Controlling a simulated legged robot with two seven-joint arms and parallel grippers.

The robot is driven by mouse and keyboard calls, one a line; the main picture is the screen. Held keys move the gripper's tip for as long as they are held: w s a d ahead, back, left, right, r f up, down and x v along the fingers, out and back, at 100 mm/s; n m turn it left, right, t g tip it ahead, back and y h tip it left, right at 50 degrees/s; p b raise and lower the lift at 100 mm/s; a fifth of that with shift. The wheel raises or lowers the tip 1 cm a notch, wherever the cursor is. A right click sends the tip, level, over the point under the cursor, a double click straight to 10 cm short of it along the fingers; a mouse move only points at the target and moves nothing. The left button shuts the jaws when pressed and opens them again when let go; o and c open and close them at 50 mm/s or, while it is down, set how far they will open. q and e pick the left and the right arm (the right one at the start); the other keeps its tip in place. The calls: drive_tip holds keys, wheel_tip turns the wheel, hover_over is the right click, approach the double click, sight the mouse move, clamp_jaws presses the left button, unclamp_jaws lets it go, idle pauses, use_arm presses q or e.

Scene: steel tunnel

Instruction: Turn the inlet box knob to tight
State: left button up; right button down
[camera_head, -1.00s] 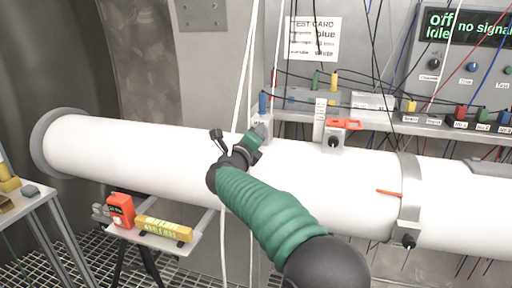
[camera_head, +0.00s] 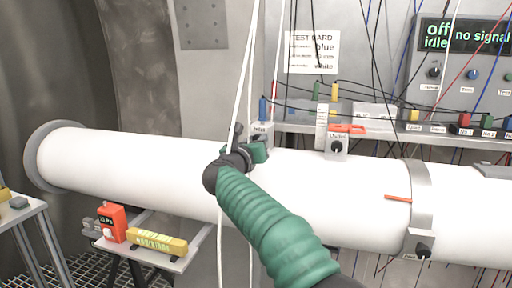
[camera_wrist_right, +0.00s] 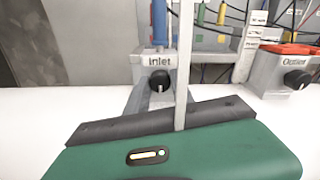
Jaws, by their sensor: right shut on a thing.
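The inlet box (camera_head: 262,128) stands on the white pipe (camera_head: 130,160), partly hidden behind my right gripper (camera_head: 248,148). In the right wrist view the grey inlet box (camera_wrist_right: 143,62) shows its "Inlet" label and a black knob (camera_wrist_right: 160,80) with a pale mark near its lower part. The green and black gripper body (camera_wrist_right: 165,140) fills the bottom of that view, apart from the knob.
The outlet box (camera_head: 336,146) with a red handle (camera_head: 347,129) sits to the right on the pipe. Several cables hang across the view. A small shelf with an orange device (camera_head: 112,223) and a yellow block (camera_head: 157,242) stands at lower left.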

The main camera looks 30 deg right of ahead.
drive_tip(key=shift+r, duration=0.15)
idle(0.3)
drive_tip(key=c, duration=1.5)
unclamp_jaws()
drive_tip(key=shift+c, duration=0.2)
drive_tip(key=o, duration=0.4)
drive_tip(key=shift+w+d+f, duration=0.1)
drive_tip(key=shift+w+f, duration=0.1)
drive_tip(key=shift+o, duration=0.2)
drive_tip(key=shift+s, duration=0.15)
drive_tip(key=v, duration=1.6)
drive_tip(key=shift+s+a+b, duration=0.15)
drive_tip(key=shift+a+b, duration=0.25)
drive_tip(key=shift+b, duration=0.05)
